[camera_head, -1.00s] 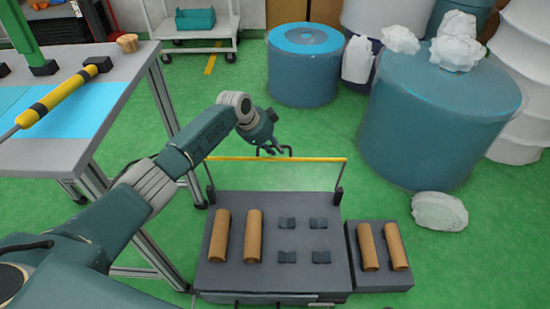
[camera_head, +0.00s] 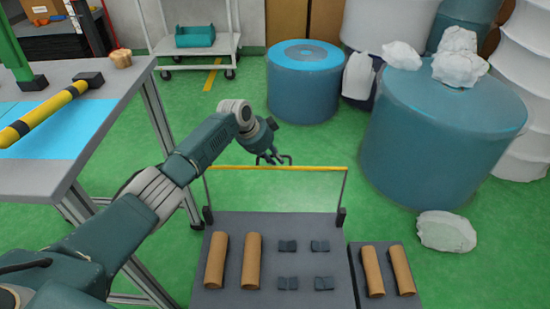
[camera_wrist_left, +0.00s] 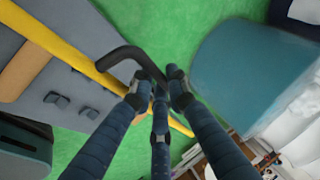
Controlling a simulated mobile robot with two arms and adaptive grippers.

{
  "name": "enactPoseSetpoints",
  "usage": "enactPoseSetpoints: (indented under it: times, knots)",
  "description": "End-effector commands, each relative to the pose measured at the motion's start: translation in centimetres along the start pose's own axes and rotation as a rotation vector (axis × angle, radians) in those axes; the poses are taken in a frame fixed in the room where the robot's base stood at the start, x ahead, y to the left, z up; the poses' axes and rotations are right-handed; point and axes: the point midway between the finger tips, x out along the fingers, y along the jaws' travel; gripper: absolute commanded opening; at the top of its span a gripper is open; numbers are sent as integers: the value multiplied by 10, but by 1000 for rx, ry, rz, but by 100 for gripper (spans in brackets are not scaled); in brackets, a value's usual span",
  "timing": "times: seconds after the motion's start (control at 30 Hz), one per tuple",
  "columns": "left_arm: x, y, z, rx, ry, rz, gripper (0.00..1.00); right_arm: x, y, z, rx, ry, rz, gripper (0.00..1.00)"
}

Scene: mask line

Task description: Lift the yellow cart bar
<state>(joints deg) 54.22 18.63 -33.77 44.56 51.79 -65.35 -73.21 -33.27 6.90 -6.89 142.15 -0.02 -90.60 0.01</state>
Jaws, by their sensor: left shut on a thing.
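The yellow cart bar (camera_head: 315,168) runs level across the far end of the grey cart (camera_head: 265,225), on two thin dark posts that stand nearly upright. A black handle loop (camera_wrist_left: 128,54) sits at the bar's middle. My left gripper (camera_head: 271,160) reaches over from the left and is shut on this handle. In the left wrist view, the fingers of my left gripper (camera_wrist_left: 158,92) close around the handle's end, and the yellow bar (camera_wrist_left: 62,45) runs diagonally beside it. My right gripper is not in view.
The cart carries brown rolls (camera_head: 250,260) and small dark blocks (camera_head: 288,246). A smaller grey platform (camera_head: 357,285) with rolls adjoins it on the right. A workbench (camera_head: 110,110) is at left, blue drums (camera_head: 430,140) are behind right, and a white lump (camera_head: 445,232) lies on the floor.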

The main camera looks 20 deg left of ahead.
Motion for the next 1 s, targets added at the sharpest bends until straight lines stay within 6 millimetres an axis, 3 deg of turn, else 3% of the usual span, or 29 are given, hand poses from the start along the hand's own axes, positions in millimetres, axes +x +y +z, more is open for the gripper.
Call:
enactPoseSetpoints:
  times: [0.1,0.37,0.53,1.0]
  knots:
    - [-2,-3,0,-1,0,-7,23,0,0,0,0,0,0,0]
    - [-1,-1,0,0,0,-3,23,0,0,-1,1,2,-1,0]
    - [-12,-1,1,1,1,-3,23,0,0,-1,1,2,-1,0]
    - [-102,-2,1,0,-1,-8,23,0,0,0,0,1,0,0]
